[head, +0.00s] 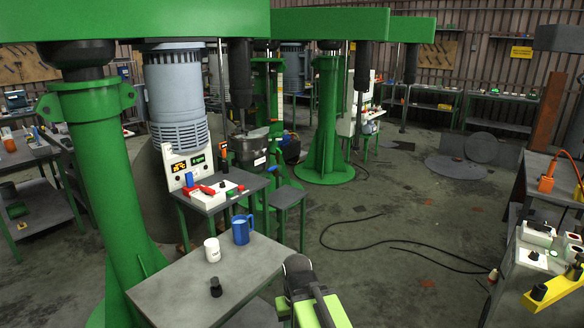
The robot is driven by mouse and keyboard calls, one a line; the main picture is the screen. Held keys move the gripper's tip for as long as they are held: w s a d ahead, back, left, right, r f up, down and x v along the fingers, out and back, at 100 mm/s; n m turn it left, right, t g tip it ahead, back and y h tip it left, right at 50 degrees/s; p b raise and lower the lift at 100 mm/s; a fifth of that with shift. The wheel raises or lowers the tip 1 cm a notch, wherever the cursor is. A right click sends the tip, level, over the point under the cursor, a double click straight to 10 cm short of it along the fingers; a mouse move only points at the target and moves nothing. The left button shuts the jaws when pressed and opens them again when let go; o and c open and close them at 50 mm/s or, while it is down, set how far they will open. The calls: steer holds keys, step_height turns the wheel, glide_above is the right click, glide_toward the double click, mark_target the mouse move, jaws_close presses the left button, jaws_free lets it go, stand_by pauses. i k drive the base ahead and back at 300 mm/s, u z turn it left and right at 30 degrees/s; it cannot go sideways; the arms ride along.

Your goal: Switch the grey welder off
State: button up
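I cannot pick out a grey welder or its switch with certainty in the head view. Part of my own arm (312,300), black and lime green, rises at the bottom centre, beside the right edge of the near grey table. No fingertips of my gripper can be made out. It does not visibly hold or touch anything.
The near grey table (185,285) carries a white mug (212,250), a blue mug (241,229) and a small black knob-like object (216,287). Green disperser columns stand left and centre. A black cable (400,246) crosses open floor. A cluttered bench (522,268) is at right.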

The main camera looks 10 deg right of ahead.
mark_target(538, 228)
steer(key=z, duration=0.1)
steer(key=i, duration=1.6)
steer(key=z, duration=2.5)
steer(key=k, duration=0.65)
steer(key=z, duration=0.05)
steer(key=i, duration=0.6)
steer(key=u, duration=1.7)
steer(key=i, duration=0.3)
steer(key=z, duration=0.5)
